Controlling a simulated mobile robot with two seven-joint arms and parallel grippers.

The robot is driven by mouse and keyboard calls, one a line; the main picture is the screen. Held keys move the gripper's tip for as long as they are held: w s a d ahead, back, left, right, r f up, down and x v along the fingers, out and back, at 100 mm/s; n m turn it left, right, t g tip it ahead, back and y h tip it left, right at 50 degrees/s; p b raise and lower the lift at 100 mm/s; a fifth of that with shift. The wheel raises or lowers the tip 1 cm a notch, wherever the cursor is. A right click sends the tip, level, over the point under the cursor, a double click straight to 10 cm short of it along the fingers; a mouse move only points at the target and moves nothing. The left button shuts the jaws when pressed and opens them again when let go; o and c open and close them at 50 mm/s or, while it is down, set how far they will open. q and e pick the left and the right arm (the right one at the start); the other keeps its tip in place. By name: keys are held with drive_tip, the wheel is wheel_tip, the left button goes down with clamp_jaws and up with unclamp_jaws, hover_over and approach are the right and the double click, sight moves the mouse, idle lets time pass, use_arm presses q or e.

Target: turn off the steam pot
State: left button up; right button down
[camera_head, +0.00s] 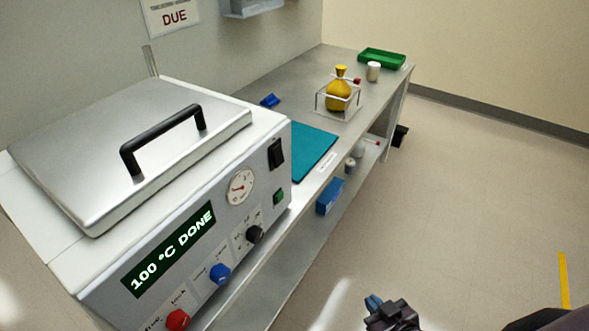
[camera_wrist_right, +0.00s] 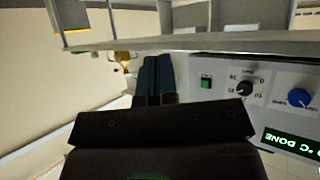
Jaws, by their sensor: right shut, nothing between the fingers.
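The steam pot (camera_head: 175,175) is a white box with a brushed metal lid and a black bar handle (camera_head: 162,138); the lid is down. Its front display (camera_head: 172,250) reads "100 °C DONE". The front has a red knob (camera_head: 177,319), a blue knob (camera_head: 220,274), a black knob (camera_head: 255,234), a dial gauge (camera_head: 240,186), a small green switch (camera_head: 278,196) and a black rocker switch (camera_head: 276,153). My right gripper (camera_head: 373,303) is in front of the bench, apart from the pot. In the right wrist view its blue fingers (camera_wrist_right: 153,76) are together and empty, beside the green switch (camera_wrist_right: 206,82). My left gripper is not in view.
Behind the pot on the bench are a teal mat (camera_head: 313,151), a yellow flask (camera_head: 339,95) in a clear stand, a white jar (camera_head: 373,71) and a green tray (camera_head: 382,58). A blue box (camera_head: 330,196) sits on the lower shelf. The floor at right is open.

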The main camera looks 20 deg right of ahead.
sight(283, 158)
drive_tip(key=w+a+r+n+t+y+b, duration=0.2)
drive_tip(key=w+r+n+t+y, duration=0.4)
drive_tip(key=w+r+y, duration=0.8)
wheel_tip(283, 158, up, 3)
drive_tip(key=shift+w+r+t+y+b, duration=0.15)
drive_tip(key=shift+w+t+y+b, duration=0.3)
drive_tip(key=shift+t, duration=0.25)
drive_tip(key=shift+a, duration=0.1)
drive_tip(key=shift+w, duration=0.1)
drive_tip(key=x, duration=0.4)
drive_tip(key=f+x, duration=0.1)
drive_tip(key=x, duration=0.3)
drive_tip(key=w+x, duration=0.1)
drive_tip(key=x, duration=0.3)
drive_tip(key=shift+a+f, duration=0.4)
drive_tip(key=shift+f, duration=0.05)
drive_tip(key=shift+w+a+f, duration=0.1)
drive_tip(key=shift+w+a, duration=0.05)
drive_tip(key=shift+w, duration=0.05)
drive_tip(key=shift+w+a, duration=0.2)
